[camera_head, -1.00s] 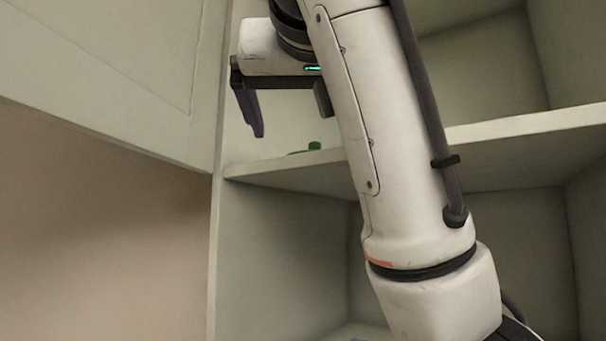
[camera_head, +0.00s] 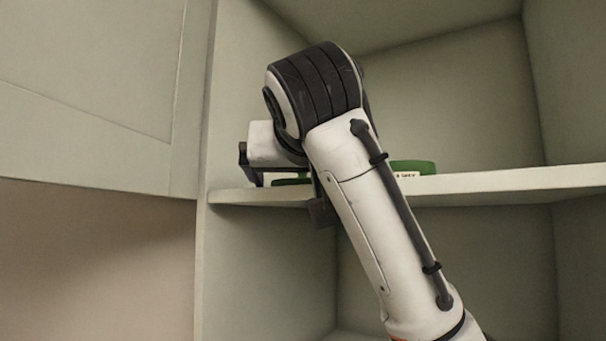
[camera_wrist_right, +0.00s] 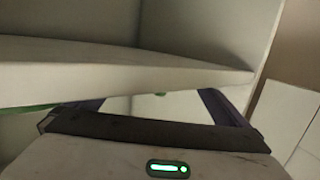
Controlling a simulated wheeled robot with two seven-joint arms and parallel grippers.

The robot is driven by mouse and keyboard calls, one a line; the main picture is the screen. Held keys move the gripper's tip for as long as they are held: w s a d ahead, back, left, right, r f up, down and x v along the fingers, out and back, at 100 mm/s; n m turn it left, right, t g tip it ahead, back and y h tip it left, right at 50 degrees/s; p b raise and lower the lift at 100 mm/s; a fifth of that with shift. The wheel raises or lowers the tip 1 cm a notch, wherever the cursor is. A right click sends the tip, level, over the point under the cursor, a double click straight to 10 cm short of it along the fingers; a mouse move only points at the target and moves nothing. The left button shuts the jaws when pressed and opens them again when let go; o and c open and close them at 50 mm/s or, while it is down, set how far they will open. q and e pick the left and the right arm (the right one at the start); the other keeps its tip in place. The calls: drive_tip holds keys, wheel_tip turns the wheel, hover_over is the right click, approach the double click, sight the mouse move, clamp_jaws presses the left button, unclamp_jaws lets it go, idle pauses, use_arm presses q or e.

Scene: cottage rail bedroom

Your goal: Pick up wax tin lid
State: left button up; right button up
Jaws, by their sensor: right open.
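The wax tin lid appears to be the low dark green piece (camera_head: 290,181) on the shelf, seen in the head view beneath my right wrist and largely hidden. My right gripper (camera_head: 286,186) is at the shelf's front edge around that piece, partly covered by my own arm. No contact between fingers and lid is visible. My left gripper is not in view.
A green tin (camera_head: 413,168) with a white label stands on the shelf (camera_head: 500,181) right of my wrist. A cabinet door panel (camera_head: 90,80) is at left. The shelf's right part and the compartment below look empty.

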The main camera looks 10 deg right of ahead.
drive_tip(key=shift+w, duration=0.3)
drive_tip(key=c, duration=1.1)
